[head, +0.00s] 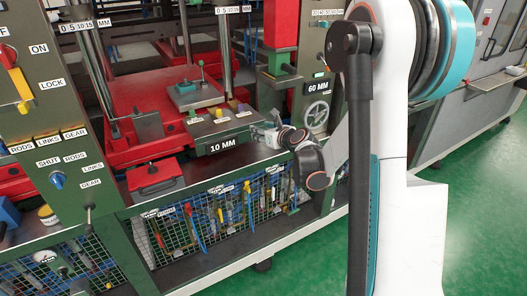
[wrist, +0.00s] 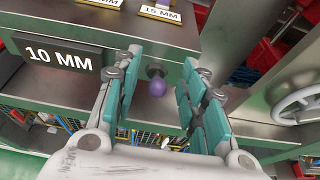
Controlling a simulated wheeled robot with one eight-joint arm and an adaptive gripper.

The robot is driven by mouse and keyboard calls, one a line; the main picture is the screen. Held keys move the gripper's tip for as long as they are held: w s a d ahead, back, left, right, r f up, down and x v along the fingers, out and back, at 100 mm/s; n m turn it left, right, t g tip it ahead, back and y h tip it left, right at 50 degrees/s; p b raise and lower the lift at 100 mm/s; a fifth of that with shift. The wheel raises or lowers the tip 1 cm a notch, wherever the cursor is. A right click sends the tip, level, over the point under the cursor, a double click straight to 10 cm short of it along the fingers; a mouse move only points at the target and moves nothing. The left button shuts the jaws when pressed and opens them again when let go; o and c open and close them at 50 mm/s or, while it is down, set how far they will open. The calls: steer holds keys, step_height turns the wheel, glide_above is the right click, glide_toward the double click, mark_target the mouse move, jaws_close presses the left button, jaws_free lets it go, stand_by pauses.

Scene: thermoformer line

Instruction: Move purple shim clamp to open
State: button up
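A purple ball knob (wrist: 157,88) on a short dark stem sticks out from the front of the green bench, to the right of the "10 MM" sign (wrist: 57,55); it looks like the purple shim clamp. My gripper (wrist: 162,60) is open, with one teal-padded finger on each side of the knob in the wrist view. I see gaps between the knob and both fingers, so it is not gripped. In the head view, my gripper (head: 266,132) is at the bench front, just right of the "10 MM" sign (head: 223,146), and the knob cannot be made out there.
A "15 MM" plate (wrist: 161,14) lies on the ledge above the knob. A handwheel (wrist: 298,103) is at the right, near a grey post. Below the bench edge is a mesh rack (head: 205,215) with several hanging tools.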

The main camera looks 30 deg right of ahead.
steer(key=s+b, duration=0.1)
steer(key=s, duration=0.6)
stand_by(0.6)
steer(key=shift+s+d, duration=0.1)
